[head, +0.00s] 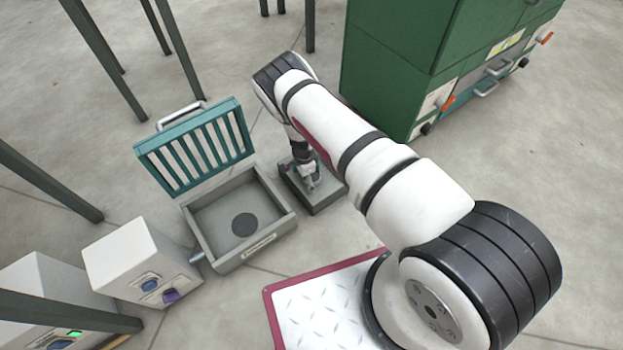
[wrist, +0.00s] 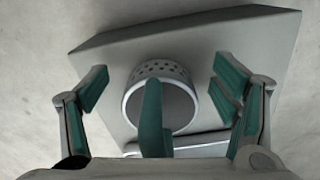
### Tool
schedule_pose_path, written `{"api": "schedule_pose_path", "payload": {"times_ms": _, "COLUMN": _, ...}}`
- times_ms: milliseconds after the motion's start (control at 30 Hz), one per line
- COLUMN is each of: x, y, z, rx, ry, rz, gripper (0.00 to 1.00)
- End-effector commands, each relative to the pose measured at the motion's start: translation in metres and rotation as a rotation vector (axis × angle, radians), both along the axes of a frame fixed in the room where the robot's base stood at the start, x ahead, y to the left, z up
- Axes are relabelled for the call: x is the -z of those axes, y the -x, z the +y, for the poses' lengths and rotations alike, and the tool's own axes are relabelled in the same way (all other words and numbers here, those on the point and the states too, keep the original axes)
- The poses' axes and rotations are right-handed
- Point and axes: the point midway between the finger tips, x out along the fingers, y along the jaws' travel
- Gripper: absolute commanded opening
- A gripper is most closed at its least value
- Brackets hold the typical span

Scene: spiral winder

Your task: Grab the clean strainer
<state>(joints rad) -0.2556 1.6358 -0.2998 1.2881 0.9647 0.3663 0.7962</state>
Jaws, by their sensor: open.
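The strainer is a short grey metal cylinder with a perforated wall (wrist: 163,70) and an open round end facing my camera. It rests on a grey block in the wrist view. My gripper (wrist: 160,84) is open, with teal-padded fingers to the left and right of the strainer and clear gaps on both sides. A teal upright piece, which looks like another finger, covers part of the strainer's opening. In the head view my gripper (head: 306,180) is low over the grey block (head: 325,205); the strainer cannot be made out there.
A grey basin (head: 205,250) with a raised teal slatted lid (head: 195,147) and a dark round drain stands left of the block. A green cabinet (head: 390,70) stands behind to the right. White control boxes (head: 137,262) stand at the lower left. Open floor surrounds them.

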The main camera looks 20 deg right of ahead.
Motion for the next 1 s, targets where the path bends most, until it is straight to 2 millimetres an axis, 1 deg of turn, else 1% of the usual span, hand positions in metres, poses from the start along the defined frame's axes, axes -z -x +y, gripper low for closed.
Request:
{"api": "schedule_pose_path", "payload": {"times_ms": 133, "x": -0.001, "y": 0.0, "z": 0.0, "rx": 0.0, "ry": 0.0, "rz": -0.001, "gripper": 0.81}}
{"api": "schedule_pose_path", "payload": {"times_ms": 167, "x": -0.001, "y": 0.0, "z": 0.0, "rx": 0.0, "ry": 0.0, "rz": -0.001, "gripper": 0.74}}
{"api": "schedule_pose_path", "payload": {"times_ms": 200, "x": -0.001, "y": 0.0, "z": 0.0, "rx": 0.0, "ry": 0.0, "rz": -0.001, "gripper": 0.65}}
{"api": "schedule_pose_path", "payload": {"times_ms": 267, "x": -0.001, "y": 0.0, "z": 0.0, "rx": 0.0, "ry": 0.0, "rz": -0.001, "gripper": 0.51}}
{"api": "schedule_pose_path", "payload": {"times_ms": 300, "x": -0.001, "y": 0.0, "z": 0.0, "rx": 0.0, "ry": 0.0, "rz": 0.0, "gripper": 0.42}}
{"api": "schedule_pose_path", "payload": {"times_ms": 367, "x": -0.001, "y": 0.0, "z": 0.0, "rx": 0.0, "ry": 0.0, "rz": 0.0, "gripper": 0.29}}
{"api": "schedule_pose_path", "payload": {"times_ms": 400, "x": -0.001, "y": 0.0, "z": 0.0, "rx": 0.0, "ry": 0.0, "rz": 0.0, "gripper": 0.2}}
{"api": "schedule_pose_path", "payload": {"times_ms": 467, "x": -0.001, "y": 0.0, "z": 0.0, "rx": 0.0, "ry": 0.0, "rz": 0.0, "gripper": 0.07}}
{"api": "schedule_pose_path", "payload": {"times_ms": 767, "x": -0.003, "y": 0.0, "z": 0.0, "rx": 0.0, "ry": -0.001, "rz": 0.0, "gripper": 0.07}}
{"api": "schedule_pose_path", "payload": {"times_ms": 867, "x": -0.008, "y": 0.0, "z": 0.0, "rx": 0.001, "ry": -0.001, "rz": 0.0, "gripper": 0.07}}
{"api": "schedule_pose_path", "payload": {"times_ms": 1000, "x": -0.022, "y": -0.001, "z": 0.0, "rx": 0.001, "ry": -0.001, "rz": -0.001, "gripper": 0.07}}
